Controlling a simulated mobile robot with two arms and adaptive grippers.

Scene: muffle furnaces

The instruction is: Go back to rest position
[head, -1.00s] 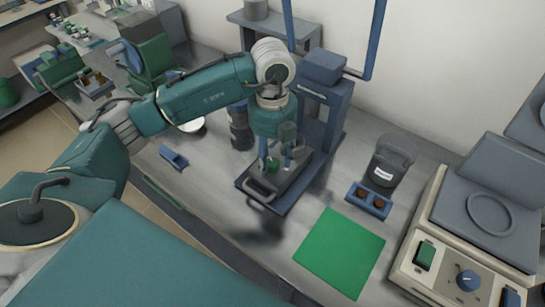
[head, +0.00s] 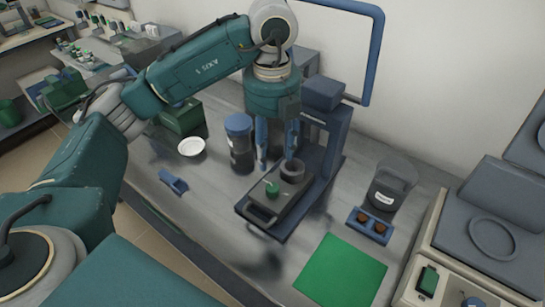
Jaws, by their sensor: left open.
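My left gripper (head: 276,158) hangs fingers-down above the bench, with its two blue fingers apart and nothing between them. It is just behind and above a dark press-like device (head: 275,207), which has a green knob (head: 272,188) and a grey ring (head: 292,170) on top. The fingers appear clear of the device. My left arm reaches in from the left side of the head view. My right gripper does not show.
A blue-lidded jar (head: 239,140) stands left of the gripper, near a white dish (head: 191,147). A blue post-and-frame stand (head: 325,130) is close on the right. A dark bucket (head: 390,183), a blue two-hole holder (head: 368,225) and a green mat (head: 341,272) lie further right.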

